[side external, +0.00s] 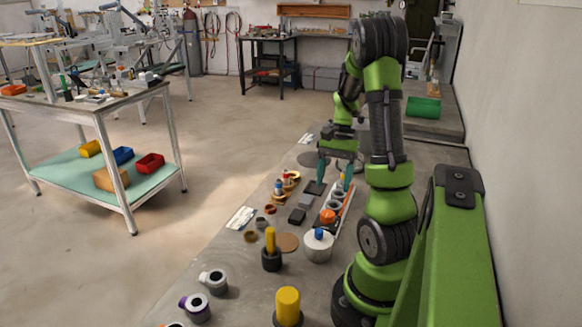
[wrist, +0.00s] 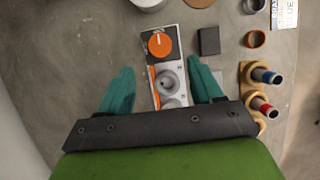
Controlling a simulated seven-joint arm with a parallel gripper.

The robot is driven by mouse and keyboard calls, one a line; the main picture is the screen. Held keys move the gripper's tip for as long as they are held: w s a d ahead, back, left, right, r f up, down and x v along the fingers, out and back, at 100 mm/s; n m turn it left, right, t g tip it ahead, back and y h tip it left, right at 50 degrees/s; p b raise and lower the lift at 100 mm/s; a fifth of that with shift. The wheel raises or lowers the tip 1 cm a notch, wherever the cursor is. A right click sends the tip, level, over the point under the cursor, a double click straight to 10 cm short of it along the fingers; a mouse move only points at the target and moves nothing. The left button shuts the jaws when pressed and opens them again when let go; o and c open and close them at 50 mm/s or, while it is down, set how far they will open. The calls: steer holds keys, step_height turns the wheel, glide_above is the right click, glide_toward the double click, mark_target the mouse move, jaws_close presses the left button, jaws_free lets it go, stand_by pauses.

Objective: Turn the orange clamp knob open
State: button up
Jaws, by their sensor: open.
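The orange clamp knob (wrist: 159,44) sits on a dark square at the far end of a pale jig strip (wrist: 184,103) in the wrist view, with a light mark on its top. In the side view the orange knob (side external: 327,216) is on the near end of the jig on the bench. My gripper (wrist: 160,76) is open and empty, with teal fingers on either side of the strip. The knob lies beyond the fingertips, not between them. In the side view my gripper (side external: 335,178) hangs over the far part of the jig.
A dark block (wrist: 208,41) lies right of the knob. Wooden holders with a blue-ended peg (wrist: 266,76) and a red-banded peg (wrist: 264,108) stand further right. A white pot with a blue knob (side external: 318,246) stands near the jig's near end. Bare bench lies left of the strip.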

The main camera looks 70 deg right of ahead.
mark_target(328, 213)
steer(key=x, duration=0.8)
steer(key=shift+f, duration=0.1)
steer(key=c, duration=1.1)
steer(key=shift+o, duration=0.2)
